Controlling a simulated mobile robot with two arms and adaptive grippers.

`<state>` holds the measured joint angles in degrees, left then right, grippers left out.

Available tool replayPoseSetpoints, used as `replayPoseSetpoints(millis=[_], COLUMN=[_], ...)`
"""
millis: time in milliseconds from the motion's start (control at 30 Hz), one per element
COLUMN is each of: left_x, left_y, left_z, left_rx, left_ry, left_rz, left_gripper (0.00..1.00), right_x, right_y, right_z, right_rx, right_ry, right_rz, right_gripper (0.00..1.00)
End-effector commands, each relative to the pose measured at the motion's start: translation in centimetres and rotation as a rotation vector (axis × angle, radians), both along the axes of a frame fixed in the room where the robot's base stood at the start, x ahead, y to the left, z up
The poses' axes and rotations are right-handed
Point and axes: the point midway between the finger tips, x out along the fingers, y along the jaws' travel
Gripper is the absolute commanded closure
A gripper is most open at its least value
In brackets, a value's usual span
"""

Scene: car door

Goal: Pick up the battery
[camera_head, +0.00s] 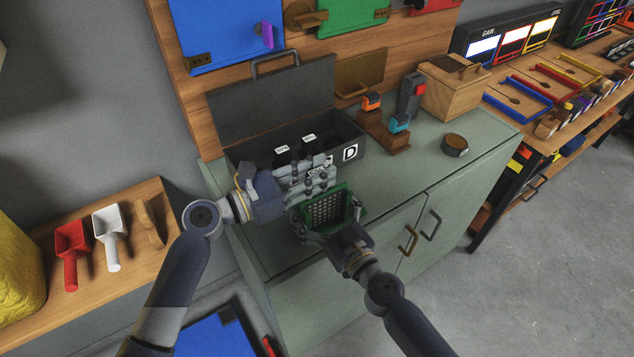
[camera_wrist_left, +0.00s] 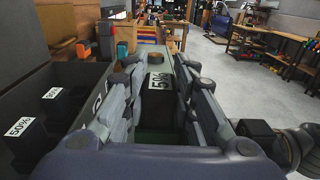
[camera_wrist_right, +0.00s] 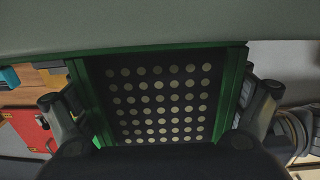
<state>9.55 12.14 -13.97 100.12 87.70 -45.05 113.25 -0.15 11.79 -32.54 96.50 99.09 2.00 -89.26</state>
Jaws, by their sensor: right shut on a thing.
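My right gripper (camera_head: 328,222) is shut on a green-framed holder (camera_head: 351,200) with a dark dotted grid. The holder fills the middle of the right wrist view (camera_wrist_right: 160,100).
The toolbox (camera_head: 350,166) marked "D" stands on the green cabinet (camera_head: 440,175) against the wooden panel. A wooden box (camera_head: 452,88), a brown stand (camera_head: 385,130) with tools and a round tin (camera_head: 455,145) stand to its right. The cabinet top is clear towards the right front.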

Motion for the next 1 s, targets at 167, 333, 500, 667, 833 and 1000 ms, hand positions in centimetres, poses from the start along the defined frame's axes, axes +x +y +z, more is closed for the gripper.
replayPoseSetpoints(millis=[167,333,500,667,833,1000], left_x=[0.0,0.0,0.1,0.0,0.0,0.0], left_y=[0.0,0.1,0.1,0.1,0.0,0.0], left_z=[0.0,0.0,1.3,4.4,7.6,9.6], left_rx=[0.001,0.001,0.002,0.002,0.001,0.0], left_ry=[-0.001,-0.001,-0.005,-0.008,-0.008,-0.004], left_rz=[0.001,0.001,0.001,0.0,0.0,0.0], left_gripper=[1.0,1.0,1.0,1.0,1.0,1.0], right_x=[0.0,0.0,0.0,0.0,0.0,0.0], right_y=[0.0,0.0,0.0,0.0,0.0,0.0], right_z=[0.0,0.0,0.0,0.0,0.0,0.0], right_rx=[0.0,0.0,0.0,0.0,0.0,0.0], right_ry=[0.0,0.0,0.0,0.0,0.0,0.0], right_rz=[0.0,0.0,0.0,0.0,0.0,0.0], right_gripper=[0.47,0.47,0.47,0.47,0.47,0.47])
